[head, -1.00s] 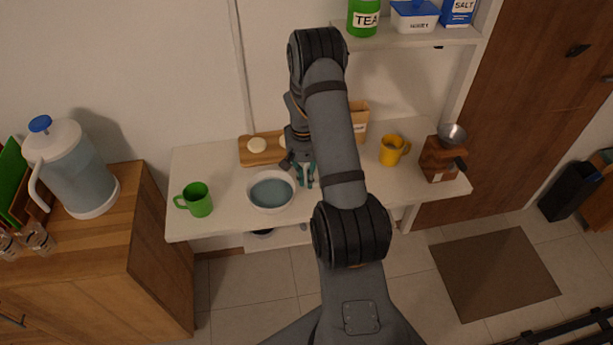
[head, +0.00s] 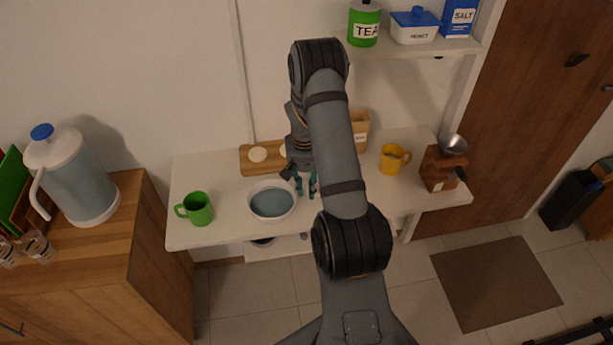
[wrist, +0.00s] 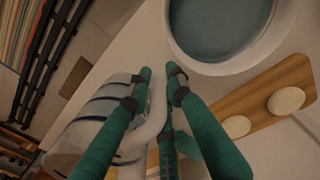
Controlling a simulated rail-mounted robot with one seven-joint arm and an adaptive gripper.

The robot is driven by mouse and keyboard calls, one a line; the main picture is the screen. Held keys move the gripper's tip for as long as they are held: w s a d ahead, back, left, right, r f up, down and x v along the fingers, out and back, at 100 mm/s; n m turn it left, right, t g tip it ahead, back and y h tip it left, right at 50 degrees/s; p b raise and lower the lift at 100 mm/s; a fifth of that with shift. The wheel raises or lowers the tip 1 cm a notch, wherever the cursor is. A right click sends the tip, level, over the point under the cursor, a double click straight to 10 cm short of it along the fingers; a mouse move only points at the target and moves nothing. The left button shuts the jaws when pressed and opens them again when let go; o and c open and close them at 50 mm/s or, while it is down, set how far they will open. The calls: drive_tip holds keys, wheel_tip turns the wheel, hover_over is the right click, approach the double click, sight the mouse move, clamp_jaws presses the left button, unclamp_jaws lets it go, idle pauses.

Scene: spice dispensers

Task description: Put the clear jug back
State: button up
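The clear jug (wrist: 85,125), see-through with a white handle (wrist: 157,105), shows in the wrist view at the lower left. In the head view my arm seems to hide it. My gripper (head: 306,192) points down over the white table, just right of the bowl. In the wrist view the green fingers of my gripper (wrist: 159,74) reach along both sides of the jug's handle. The handle lies between the fingertips, but I cannot tell whether they press on it. Whether the jug touches the table is also unclear.
A white bowl (head: 271,216) with bluish liquid stands close left of my gripper. A green mug (head: 198,210), wooden board (head: 246,168), yellow mug (head: 391,160) and wooden grinder (head: 434,172) share the table (head: 235,233). A blue-lidded pitcher (head: 78,185) stands on the left cabinet.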

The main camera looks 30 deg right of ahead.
sight(306, 174)
drive_tip(key=r, duration=0.6)
drive_tip(key=r+b, duration=0.1)
drive_tip(key=r, duration=0.4)
drive_tip(key=shift+a+r+b, duration=0.2)
drive_tip(key=shift+r+b, duration=0.1)
drive_tip(key=shift+r, duration=0.05)
drive_tip(key=shift+f, duration=0.1)
drive_tip(key=f+p, duration=0.2)
drive_tip(key=f, duration=0.9)
drive_tip(key=shift+d+f, duration=0.2)
drive_tip(key=shift+f, duration=0.25)
drive_tip(key=shift+w+r+b, duration=0.1)
drive_tip(key=shift+r+b, duration=0.5)
drive_tip(key=shift+r, duration=0.8)
